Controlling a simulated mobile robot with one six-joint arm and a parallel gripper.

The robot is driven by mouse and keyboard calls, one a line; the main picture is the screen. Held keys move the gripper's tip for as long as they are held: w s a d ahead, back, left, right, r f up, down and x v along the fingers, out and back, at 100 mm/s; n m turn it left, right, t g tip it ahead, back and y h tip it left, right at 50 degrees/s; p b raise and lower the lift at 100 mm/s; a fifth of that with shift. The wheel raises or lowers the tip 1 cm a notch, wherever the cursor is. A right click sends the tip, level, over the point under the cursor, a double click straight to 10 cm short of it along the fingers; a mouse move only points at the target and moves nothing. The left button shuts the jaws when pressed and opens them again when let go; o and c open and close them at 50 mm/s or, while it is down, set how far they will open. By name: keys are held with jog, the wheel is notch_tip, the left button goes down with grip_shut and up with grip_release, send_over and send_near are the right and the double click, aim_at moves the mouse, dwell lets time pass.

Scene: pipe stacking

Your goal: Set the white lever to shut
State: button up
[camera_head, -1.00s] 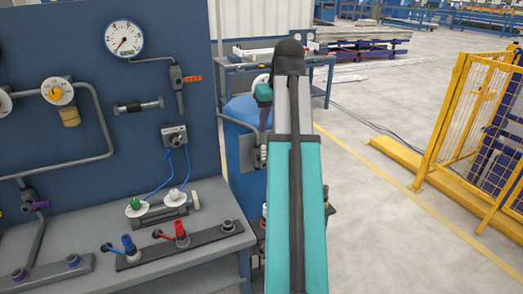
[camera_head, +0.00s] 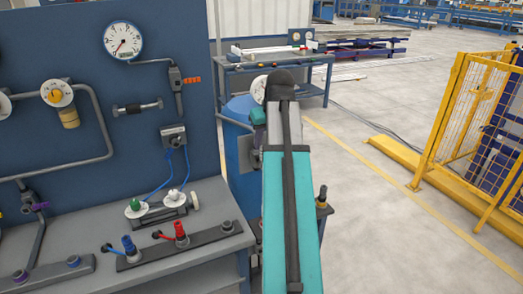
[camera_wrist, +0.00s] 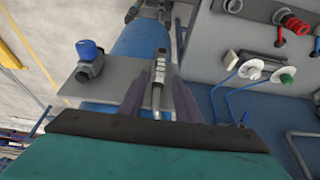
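The white lever (camera_head: 174,195) sits on a white disc on the valve block at the bench's right end, beside a green lever (camera_head: 135,204) on a similar disc. In the wrist view the white lever (camera_wrist: 251,70) is at the upper right, left of the green lever (camera_wrist: 287,77). My gripper (camera_wrist: 161,76) is well to the side of both, its two purple-grey fingers apart. A grey fitting shows between the fingers, seemingly beyond them. In the head view my arm hides the gripper.
Blue (camera_head: 129,246) and red (camera_head: 180,235) valves stand on a strip in front of the levers. A blue panel (camera_head: 125,85) with pipes and a gauge (camera_head: 123,40) rises behind. A blue-capped fitting (camera_wrist: 89,58) stands on a plate near a blue tank (camera_wrist: 140,42).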

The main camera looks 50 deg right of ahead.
aim_at(262, 150)
jog(key=shift+p+x, duration=0.35)
jog(key=shift+x, duration=2.4)
jog(key=shift+c, duration=0.3)
grip_shut()
